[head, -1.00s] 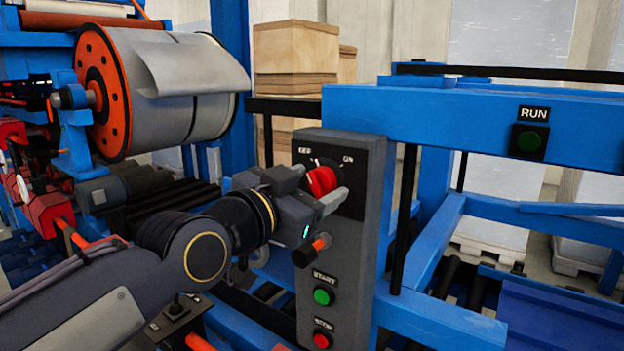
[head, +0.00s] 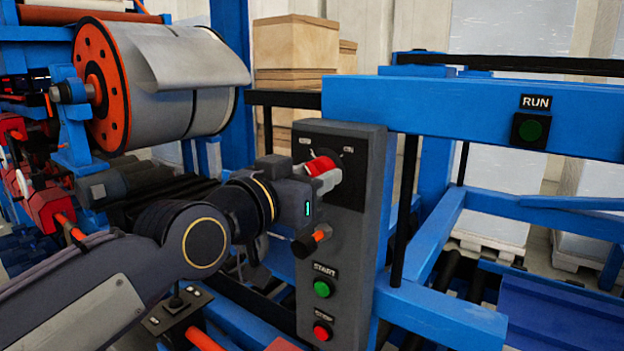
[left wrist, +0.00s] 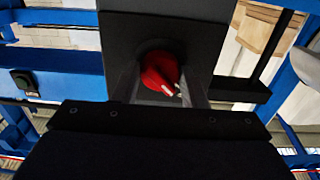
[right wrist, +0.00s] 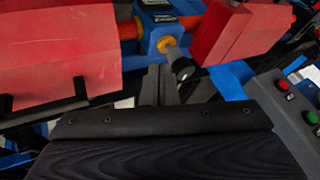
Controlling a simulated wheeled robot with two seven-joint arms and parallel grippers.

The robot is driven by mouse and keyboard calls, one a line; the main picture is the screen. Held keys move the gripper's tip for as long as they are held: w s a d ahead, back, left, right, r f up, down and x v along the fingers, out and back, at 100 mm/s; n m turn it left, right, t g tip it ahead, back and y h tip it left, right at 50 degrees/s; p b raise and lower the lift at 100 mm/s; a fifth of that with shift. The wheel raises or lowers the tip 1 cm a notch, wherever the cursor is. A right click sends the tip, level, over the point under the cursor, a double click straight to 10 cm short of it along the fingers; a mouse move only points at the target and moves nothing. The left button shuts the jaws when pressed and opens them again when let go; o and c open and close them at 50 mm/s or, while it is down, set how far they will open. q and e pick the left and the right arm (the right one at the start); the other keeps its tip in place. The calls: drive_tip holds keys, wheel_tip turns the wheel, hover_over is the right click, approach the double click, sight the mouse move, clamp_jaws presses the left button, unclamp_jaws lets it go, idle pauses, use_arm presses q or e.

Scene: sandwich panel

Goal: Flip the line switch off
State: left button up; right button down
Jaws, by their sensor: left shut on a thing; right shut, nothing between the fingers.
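The line switch is a red rotary knob (head: 320,166) on the black plate at the top of a grey control box (head: 345,240). Small labels, too small to read surely, sit at the plate's upper left and right. My left gripper (head: 328,175) is shut on the knob, its fingers on either side. In the left wrist view the red knob (left wrist: 160,73) sits between the two fingers (left wrist: 165,92), with a pale pointer mark on it. My right gripper (right wrist: 160,85) is shut and empty, seen only in the right wrist view, near a small dark-tipped shaft (right wrist: 182,66).
Below the knob are an orange-and-black lever (head: 313,240), a green START button (head: 322,289) and a red STOP button (head: 322,331). A blue frame with a RUN button (head: 530,131) stands right. A large metal coil (head: 165,85) is at upper left.

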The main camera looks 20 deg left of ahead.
use_arm(q)
drive_tip(key=o, duration=1)
drive_tip(key=shift+c, duration=0.2)
drive_tip(key=b+v, duration=0.2)
drive_tip(key=v, duration=0.6)
drive_tip(key=shift+b, duration=0.3)
